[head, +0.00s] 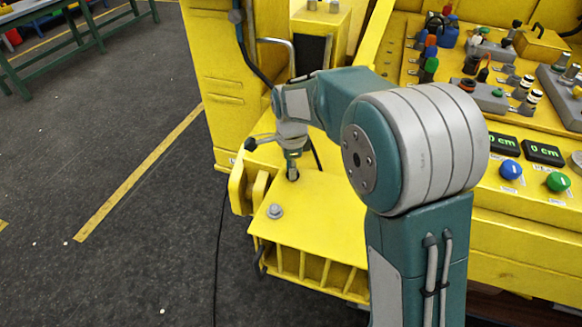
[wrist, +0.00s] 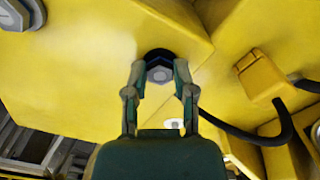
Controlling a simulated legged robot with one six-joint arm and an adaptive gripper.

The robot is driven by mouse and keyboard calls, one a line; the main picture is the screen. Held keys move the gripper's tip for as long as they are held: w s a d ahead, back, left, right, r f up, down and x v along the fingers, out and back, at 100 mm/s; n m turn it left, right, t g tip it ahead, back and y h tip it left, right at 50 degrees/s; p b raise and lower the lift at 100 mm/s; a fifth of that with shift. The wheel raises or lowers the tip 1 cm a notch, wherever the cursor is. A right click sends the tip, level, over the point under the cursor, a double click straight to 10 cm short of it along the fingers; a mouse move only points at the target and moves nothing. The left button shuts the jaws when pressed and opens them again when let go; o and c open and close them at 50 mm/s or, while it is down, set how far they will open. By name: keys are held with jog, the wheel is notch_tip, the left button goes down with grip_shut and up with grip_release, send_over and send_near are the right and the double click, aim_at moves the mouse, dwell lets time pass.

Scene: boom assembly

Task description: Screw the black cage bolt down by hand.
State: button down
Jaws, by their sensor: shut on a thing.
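My gripper (head: 293,174) points down at the yellow plate (head: 325,215) of the machine. In the wrist view my gripper (wrist: 160,78) has its two fingers closed on either side of a bolt head. The black cage bolt (wrist: 159,56) shows as a dark ring with a grey hexagonal head between the fingertips, seated at the plate's surface. How deep it sits cannot be told. In the head view the fingers mostly hide it.
A grey bolt (head: 275,211) stands on the plate nearby. A yellow block (wrist: 262,77) and a black cable (wrist: 270,134) lie close to the gripper in the wrist view. A control panel with knobs (head: 510,169) and displays is at the right. Open floor (head: 110,180) lies left.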

jog(key=shift+c, duration=2.2)
grip_release()
jog(key=shift+w+a+r, duration=0.15)
jog(key=shift+r, duration=0.15)
jog(key=shift+f, duration=0.1)
notch_tip(320, 180, up, 12)
jog(key=shift+f, duration=0.1)
